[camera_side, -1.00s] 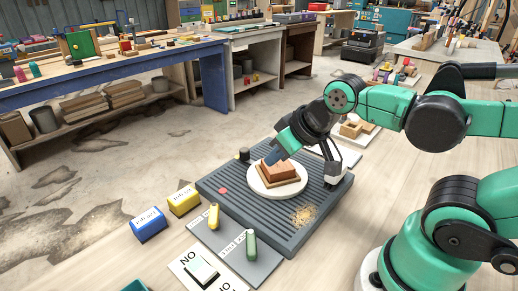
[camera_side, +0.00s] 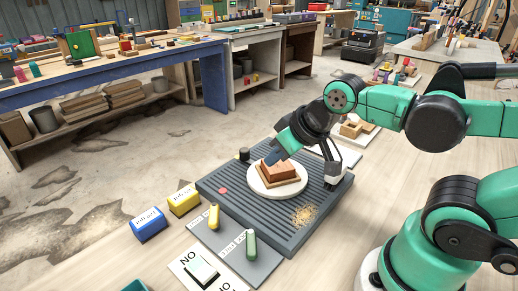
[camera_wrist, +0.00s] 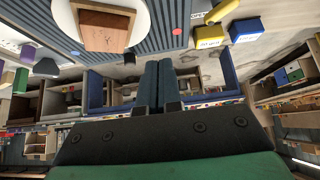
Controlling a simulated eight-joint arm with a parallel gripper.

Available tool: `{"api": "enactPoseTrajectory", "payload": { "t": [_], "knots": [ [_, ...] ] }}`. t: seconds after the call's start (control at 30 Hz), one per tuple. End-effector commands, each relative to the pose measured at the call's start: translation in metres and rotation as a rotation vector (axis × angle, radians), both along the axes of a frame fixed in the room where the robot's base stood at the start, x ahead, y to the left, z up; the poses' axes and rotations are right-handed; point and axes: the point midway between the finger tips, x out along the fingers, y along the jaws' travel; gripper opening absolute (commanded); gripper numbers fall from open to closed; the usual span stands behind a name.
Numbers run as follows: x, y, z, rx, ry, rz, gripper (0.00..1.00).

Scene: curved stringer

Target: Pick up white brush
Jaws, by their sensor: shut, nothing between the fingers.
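I cannot clearly make out a white brush in either view. My gripper (camera_side: 272,157) is above the back of the round white plate (camera_side: 259,190), close to the stepped brown wooden block (camera_side: 279,171) on it. In the wrist view its two dark blue fingers (camera_wrist: 160,85) lie side by side, shut and empty. There the block (camera_wrist: 105,30) is at the top left, apart from the fingertips. A black and white upright part hangs beside my wrist; I cannot tell what it is.
The plate sits on a grey ribbed mat (camera_side: 240,206) with a sawdust patch (camera_side: 304,214) and a short black cylinder (camera_side: 244,154). In front are a yellow bottle (camera_side: 214,216), a green bottle (camera_side: 251,245), a white switch-like block (camera_side: 202,270), and yellow (camera_side: 184,200) and blue (camera_side: 148,223) boxes.

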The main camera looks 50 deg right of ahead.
Motion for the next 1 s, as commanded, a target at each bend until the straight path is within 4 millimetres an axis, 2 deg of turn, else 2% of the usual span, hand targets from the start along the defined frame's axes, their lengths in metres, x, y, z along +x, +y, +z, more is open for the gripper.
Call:
{"api": "enactPoseTrajectory", "payload": {
  "t": [0.1, 0.4, 0.47, 0.67, 0.77, 0.87, 1.0],
  "knots": [
    [0.0, 0.0, 0.0, 0.0, 0.0, 0.0, 0.0],
    [0.0, 0.0, 0.0, 0.0, 0.0, 0.0, 0.85],
    [0.0, 0.0, 0.0, 0.0, 0.0, 0.0, 1.0],
    [0.0, 0.0, 0.0, 0.0, 0.001, 0.0, 1.0],
    [0.0, -0.009, -0.001, -0.017, 0.031, -0.011, 1.0],
    [-0.002, -0.036, -0.007, -0.059, 0.131, -0.032, 1.0],
    [-0.016, -0.089, -0.019, -0.088, 0.343, -0.048, 1.0]
  ]
}}
